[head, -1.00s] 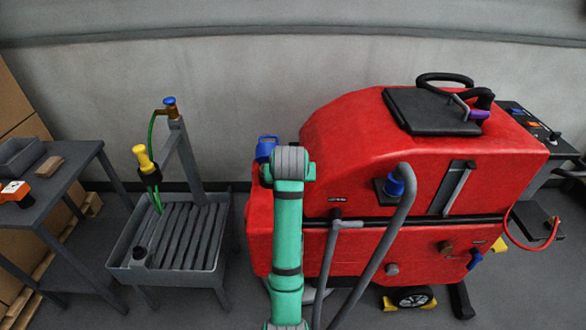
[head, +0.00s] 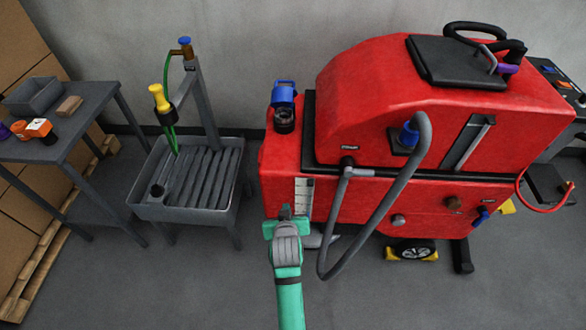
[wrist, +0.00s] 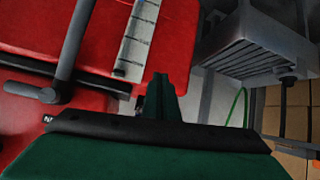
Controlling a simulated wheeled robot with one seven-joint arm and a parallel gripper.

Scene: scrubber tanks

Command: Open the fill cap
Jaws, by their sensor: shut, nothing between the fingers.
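The blue fill cap (head: 284,94) is at the left end of the red scrubber (head: 400,90) in the head view. It stands raised behind a black filler neck (head: 284,120), whose dark round mouth shows in front of it. My gripper (head: 286,211) is low in front of the machine's left end, below and apart from the cap. It also shows in the wrist view (wrist: 161,90), with its fingers together and nothing between them. The cap is not seen in the wrist view.
A grey hose (head: 385,215) loops down the machine's front, right of my gripper. A white level strip (head: 303,198) is on the red tank by the gripper. A grey sink stand (head: 190,200) is at left. Bare floor lies between.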

